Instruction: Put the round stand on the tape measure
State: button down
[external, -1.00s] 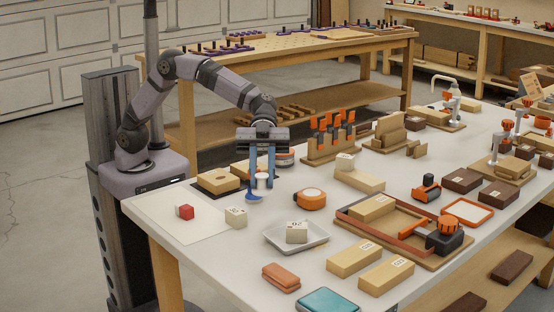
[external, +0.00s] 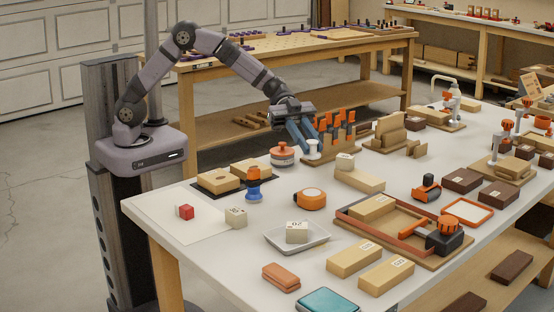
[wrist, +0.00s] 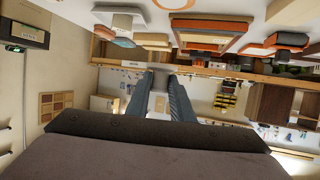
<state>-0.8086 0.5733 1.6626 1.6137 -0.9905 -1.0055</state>
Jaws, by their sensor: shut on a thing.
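My gripper (external: 309,150) is tilted, with its blue fingers pointing down and to the right. It is shut on a small white round stand (external: 313,149), held up in front of the orange-handled clamps. In the wrist view a pale piece of the stand (wrist: 160,79) shows between the fingertips (wrist: 160,82); most of it is hidden. The tape measure (external: 311,198), orange with a pale round face, lies on the bench, below the gripper in the external view and apart from it. Its top is bare.
A blue piece with an orange top (external: 253,185) stands left of the tape measure. A red-topped round item (external: 283,154) is near the gripper. A white tray (external: 318,241) with a pale block is in front. A wooden block (external: 359,180) stands to the right.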

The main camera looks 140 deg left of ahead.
aim_at(308, 189)
jog(key=shift+f+b, duration=0.35)
jog(key=shift+f, duration=4.6)
jog(key=shift+f, duration=0.15)
jog(key=c, duration=1.5)
grip_release()
jog(key=shift+c, duration=0.2)
jog(key=shift+r, duration=0.2)
jog(key=v, duration=1.2)
jog(key=shift+w+r, duration=0.1)
